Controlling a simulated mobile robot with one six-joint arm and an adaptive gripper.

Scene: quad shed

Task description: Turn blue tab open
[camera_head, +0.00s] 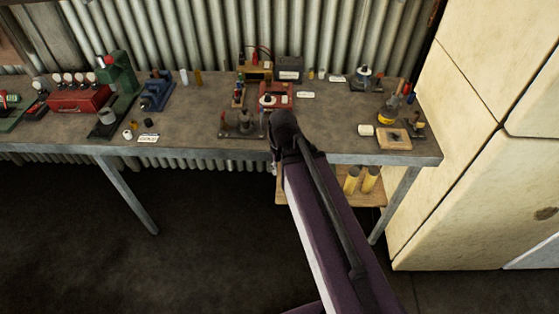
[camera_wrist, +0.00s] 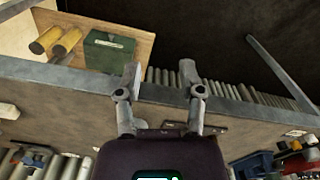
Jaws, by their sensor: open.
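I cannot clearly make out a blue tab in either view. A dark pipe fitting with upright parts (camera_head: 242,123) stands near the bench's front edge, left of my arm, but its details are too small to tell. My gripper (camera_wrist: 160,80) is open and empty in the wrist view, its two fingers apart over the bench's front edge. In the head view my gripper (camera_head: 274,166) is mostly hidden behind my dark wrist, at the bench's front edge.
The grey workbench (camera_head: 330,130) holds a blue vise (camera_head: 156,91), a green press (camera_head: 118,78), a red box (camera_head: 79,99) and a red unit (camera_head: 276,95). Yellow cylinders (camera_wrist: 55,40) and a green box (camera_wrist: 108,50) sit on a lower shelf. A cream cabinet (camera_head: 470,130) stands right.

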